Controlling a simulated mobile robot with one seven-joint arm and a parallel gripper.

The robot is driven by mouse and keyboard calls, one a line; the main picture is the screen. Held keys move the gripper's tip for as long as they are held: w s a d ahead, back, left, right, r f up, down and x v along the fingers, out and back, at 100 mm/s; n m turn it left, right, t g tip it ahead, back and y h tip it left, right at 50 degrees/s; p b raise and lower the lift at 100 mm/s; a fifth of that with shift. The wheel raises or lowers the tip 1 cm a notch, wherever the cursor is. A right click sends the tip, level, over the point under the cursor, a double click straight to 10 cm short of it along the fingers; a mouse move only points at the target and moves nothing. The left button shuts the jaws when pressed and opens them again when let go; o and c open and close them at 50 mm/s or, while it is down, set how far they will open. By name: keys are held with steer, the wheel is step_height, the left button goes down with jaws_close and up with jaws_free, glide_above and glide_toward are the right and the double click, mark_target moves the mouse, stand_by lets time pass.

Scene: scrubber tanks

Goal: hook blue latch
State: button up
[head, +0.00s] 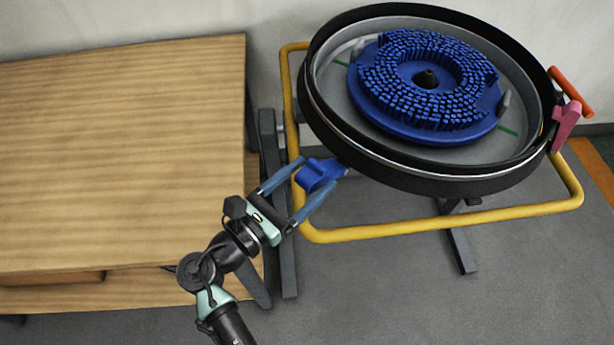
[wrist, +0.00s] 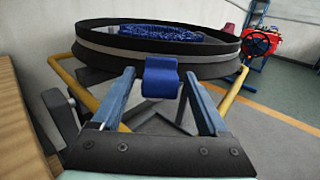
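The blue latch (head: 319,173) is on the lower left side of the round black tank (head: 420,180). It also shows in the wrist view (wrist: 161,77), upright against the tank's rim. My gripper (head: 312,180) is open, with one blue finger on each side of the latch. In the wrist view my gripper (wrist: 158,85) shows gaps between the latch and both fingers, the right one narrower. Whether the latch is hooked cannot be told. A round blue bristle brush (head: 425,85) lies inside the tank.
A yellow tube frame (head: 400,228) runs around the tank. A wooden table (head: 120,150) stands at the left. A pink latch (head: 566,125) and an orange handle (head: 571,91) are on the tank's right. A red machine (wrist: 262,42) stands far back right.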

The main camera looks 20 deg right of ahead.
jaws_close()
stand_by(1.3)
